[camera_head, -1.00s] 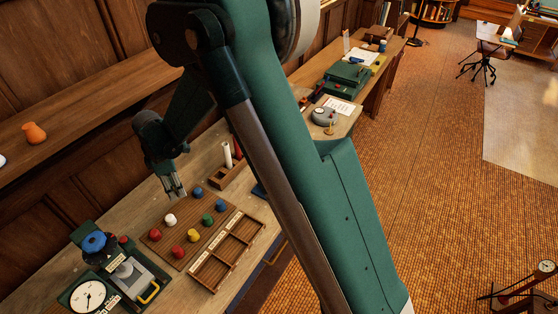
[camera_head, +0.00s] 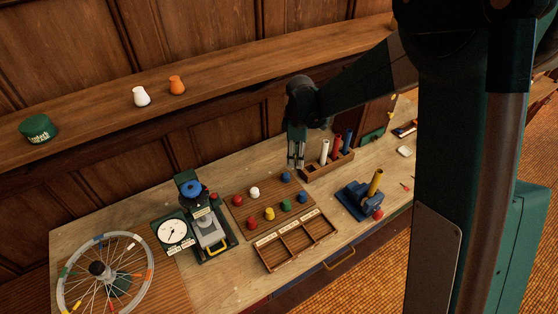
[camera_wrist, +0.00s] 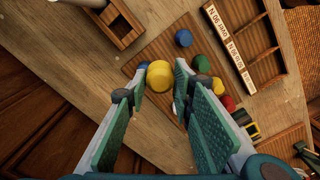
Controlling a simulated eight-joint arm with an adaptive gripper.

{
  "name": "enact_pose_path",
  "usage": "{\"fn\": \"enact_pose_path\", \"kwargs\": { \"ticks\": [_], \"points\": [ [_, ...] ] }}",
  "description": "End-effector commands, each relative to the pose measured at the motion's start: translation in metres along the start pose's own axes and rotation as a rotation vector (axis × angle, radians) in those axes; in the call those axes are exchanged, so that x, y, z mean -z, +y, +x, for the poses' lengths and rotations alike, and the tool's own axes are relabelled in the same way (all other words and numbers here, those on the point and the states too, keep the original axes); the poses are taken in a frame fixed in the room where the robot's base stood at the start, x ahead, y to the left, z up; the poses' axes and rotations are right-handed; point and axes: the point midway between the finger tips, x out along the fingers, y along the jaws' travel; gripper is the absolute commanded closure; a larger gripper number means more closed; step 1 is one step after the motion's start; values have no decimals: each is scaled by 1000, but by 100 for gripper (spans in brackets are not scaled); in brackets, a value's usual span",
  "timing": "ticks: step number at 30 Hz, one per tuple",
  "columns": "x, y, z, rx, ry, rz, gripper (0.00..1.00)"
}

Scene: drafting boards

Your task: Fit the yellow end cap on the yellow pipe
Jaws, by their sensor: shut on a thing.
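My gripper (camera_head: 296,164) is above the workbench, just behind the cap board (camera_head: 229,195). In the wrist view, its fingers (camera_wrist: 160,82) are closed on a rounded yellow end cap (camera_wrist: 160,76) at the fingertips. This cap cannot be made out in the head view. A second yellow cap (camera_head: 269,214) sits on the board in the front row and also shows in the wrist view (camera_wrist: 217,86). The yellow pipe (camera_head: 376,183) stands slightly tilted in a blue vise (camera_head: 355,204), to the right of the board. Its upper end looks bare.
A wooden rack (camera_head: 330,168) with white, red and blue pipes stands between gripper and vise. Several other caps sit on the board. A compartment tray (camera_head: 297,244) lies in front. A green press (camera_head: 205,222) with a dial and a spoked wheel (camera_head: 105,272) stand left.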

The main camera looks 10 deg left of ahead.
Motion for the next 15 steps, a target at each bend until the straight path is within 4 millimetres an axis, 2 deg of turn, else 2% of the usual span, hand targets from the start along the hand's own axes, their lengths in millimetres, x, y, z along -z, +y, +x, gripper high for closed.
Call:
{"fn": "enact_pose_path", "kwargs": {
  "ticks": [1,3,15],
  "points": [
    [-18,0,-12,0,0,22,87],
    [-39,0,-23,0,0,49,87],
    [-152,-14,-82,1,0,197,88]
  ]
}}
